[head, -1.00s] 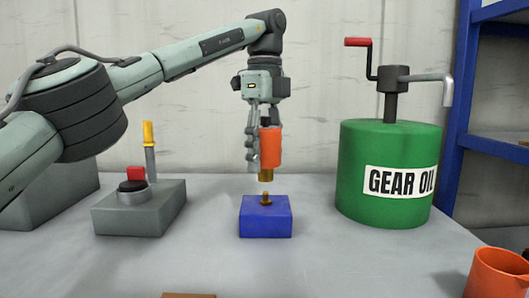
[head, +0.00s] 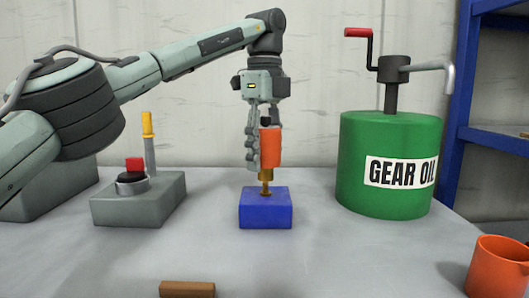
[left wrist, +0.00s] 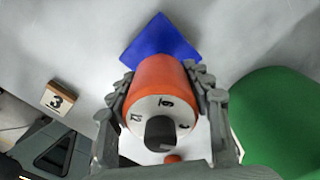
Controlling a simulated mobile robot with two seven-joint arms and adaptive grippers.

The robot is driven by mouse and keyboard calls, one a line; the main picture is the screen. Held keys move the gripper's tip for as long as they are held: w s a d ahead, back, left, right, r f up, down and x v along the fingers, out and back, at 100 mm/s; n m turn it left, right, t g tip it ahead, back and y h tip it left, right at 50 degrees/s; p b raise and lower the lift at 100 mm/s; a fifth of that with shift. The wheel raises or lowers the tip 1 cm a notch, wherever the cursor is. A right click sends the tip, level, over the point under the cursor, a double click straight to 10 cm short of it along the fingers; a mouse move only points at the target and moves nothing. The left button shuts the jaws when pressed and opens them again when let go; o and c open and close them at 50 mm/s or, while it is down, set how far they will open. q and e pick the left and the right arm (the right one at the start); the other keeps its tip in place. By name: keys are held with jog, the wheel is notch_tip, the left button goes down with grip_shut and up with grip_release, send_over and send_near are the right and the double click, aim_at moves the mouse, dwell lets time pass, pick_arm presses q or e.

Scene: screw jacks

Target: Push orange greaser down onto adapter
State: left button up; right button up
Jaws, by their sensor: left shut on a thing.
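The orange greaser (head: 271,147) is upright with its brass tip (head: 266,176) pointing down. My left gripper (head: 258,155) is shut around it from above; one finger is mostly hidden behind it in the head view. The small brass adapter (head: 266,192) stands on top of the blue block (head: 265,212). The tip is right at the adapter and appears to meet it; seating cannot be told. In the left wrist view, both fingers flank the greaser (left wrist: 163,88), its numbered end faces the camera, and the blue block (left wrist: 160,40) shows beyond it. The adapter is hidden there. My right gripper is not in view.
A green gear oil drum (head: 388,175) with a crank stands to the right. A grey box (head: 140,202) with a red button and yellow-handled lever stands to the left. An orange cup (head: 498,268) and a brown block (head: 187,289) are near the front. The table around the blue block is clear.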

pick_arm(q)
jog(key=shift+f+b, duration=0.9)
jog(key=shift+f, duration=0.4)
jog(key=o, duration=1.6)
jog(key=shift+r, duration=0.1)
